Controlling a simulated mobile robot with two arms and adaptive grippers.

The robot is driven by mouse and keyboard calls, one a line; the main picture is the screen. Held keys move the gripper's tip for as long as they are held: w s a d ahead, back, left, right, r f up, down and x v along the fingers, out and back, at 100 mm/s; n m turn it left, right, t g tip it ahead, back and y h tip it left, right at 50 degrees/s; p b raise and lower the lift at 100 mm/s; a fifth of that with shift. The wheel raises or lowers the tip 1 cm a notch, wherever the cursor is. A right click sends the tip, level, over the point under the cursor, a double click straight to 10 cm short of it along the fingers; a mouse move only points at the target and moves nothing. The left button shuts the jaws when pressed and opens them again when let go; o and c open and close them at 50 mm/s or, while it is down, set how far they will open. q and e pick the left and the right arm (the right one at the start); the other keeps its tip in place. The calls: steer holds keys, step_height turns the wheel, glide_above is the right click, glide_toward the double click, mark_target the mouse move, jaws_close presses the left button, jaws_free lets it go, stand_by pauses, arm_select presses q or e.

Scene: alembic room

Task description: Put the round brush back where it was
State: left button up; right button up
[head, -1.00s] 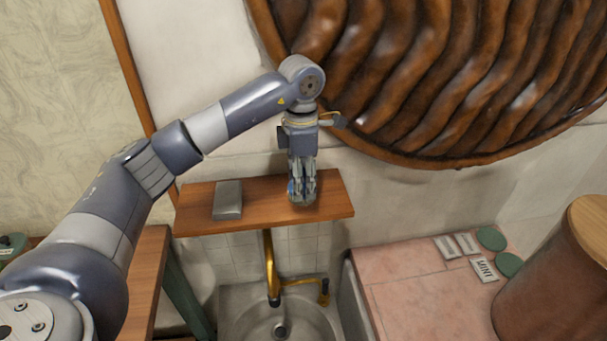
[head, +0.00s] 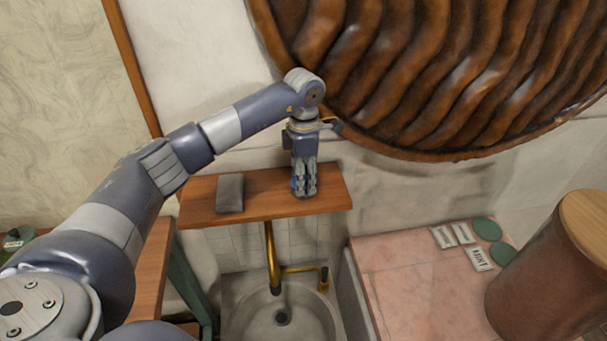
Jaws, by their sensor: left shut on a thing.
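My left gripper (head: 304,190) points down over the right part of the wooden shelf (head: 265,202) above the sink. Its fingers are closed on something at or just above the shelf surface. A small blue bit shows at the left side of the fingers. The held thing is mostly hidden by the fingers, so I cannot make out its shape or whether it touches the shelf. No round brush can be made out elsewhere. My right gripper is not in view.
A grey block (head: 230,193) lies on the shelf left of my gripper. Below are a brass tap (head: 271,260) and a stone basin (head: 255,318). A pink tiled counter (head: 400,270) with labels and green discs is at right, beside a brown cylinder (head: 540,275). A large ribbed brown form (head: 430,80) hangs close behind my wrist.

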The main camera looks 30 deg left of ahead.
arm_select(q)
steer(key=o, duration=1.2)
steer(key=shift+r, duration=0.35)
step_height(320, 180, up, 11)
steer(key=b, duration=0.3)
steer(key=shift+f, duration=0.2)
steer(key=shift+r+b, duration=0.3)
steer(key=shift+r, duration=0.15)
